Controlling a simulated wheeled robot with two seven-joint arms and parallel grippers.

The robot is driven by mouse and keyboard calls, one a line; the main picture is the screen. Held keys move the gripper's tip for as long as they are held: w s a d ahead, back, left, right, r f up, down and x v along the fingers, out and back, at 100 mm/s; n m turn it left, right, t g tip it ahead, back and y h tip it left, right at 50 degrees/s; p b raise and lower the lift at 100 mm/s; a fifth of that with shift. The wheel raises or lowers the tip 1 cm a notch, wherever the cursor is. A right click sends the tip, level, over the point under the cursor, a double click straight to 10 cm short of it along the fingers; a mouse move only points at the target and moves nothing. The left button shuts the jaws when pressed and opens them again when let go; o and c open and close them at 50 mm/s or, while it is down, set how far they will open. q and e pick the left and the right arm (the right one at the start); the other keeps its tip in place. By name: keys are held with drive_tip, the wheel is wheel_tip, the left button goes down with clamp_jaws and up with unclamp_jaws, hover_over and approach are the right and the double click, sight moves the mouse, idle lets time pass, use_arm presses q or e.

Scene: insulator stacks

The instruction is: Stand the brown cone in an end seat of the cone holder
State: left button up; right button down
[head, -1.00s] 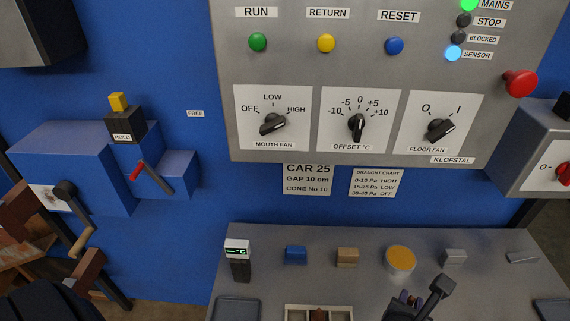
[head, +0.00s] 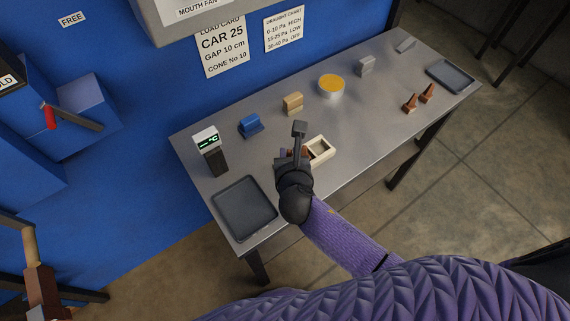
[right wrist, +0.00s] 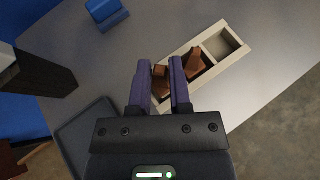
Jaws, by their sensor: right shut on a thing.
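My right gripper (head: 290,154) is at the left part of the pale cone holder (head: 321,161) on the grey table. In the right wrist view its two purple fingers (right wrist: 161,68) are shut on a brown cone (right wrist: 160,72), at the near end of the holder (right wrist: 240,57). I cannot tell whether this cone's base rests in the end seat. Another brown cone (right wrist: 196,62) stands in the middle seat, and the far end seat is empty. Two more brown cones (head: 410,104) (head: 428,92) stand on the table at the right. My left gripper is not in view.
A dark tray (head: 244,208) lies left of the holder, another (head: 451,76) at the far right. A meter (head: 210,150), blue block (head: 250,125), tan block (head: 293,104), orange-topped tin (head: 331,86) and grey block (head: 365,66) stand behind. Clear table lies right of the holder.

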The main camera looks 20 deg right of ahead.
wheel_tip(320, 180, down, 2)
drive_tip(key=shift+f+b, duration=0.25)
drive_tip(key=shift+b, duration=0.25)
drive_tip(key=shift+r, duration=0.2)
drive_tip(key=shift+f, duration=0.15)
drive_tip(key=c, duration=0.6)
unclamp_jaws()
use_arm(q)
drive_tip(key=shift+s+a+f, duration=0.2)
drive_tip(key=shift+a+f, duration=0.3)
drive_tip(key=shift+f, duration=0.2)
use_arm(e)
drive_tip(key=shift+o, duration=0.2)
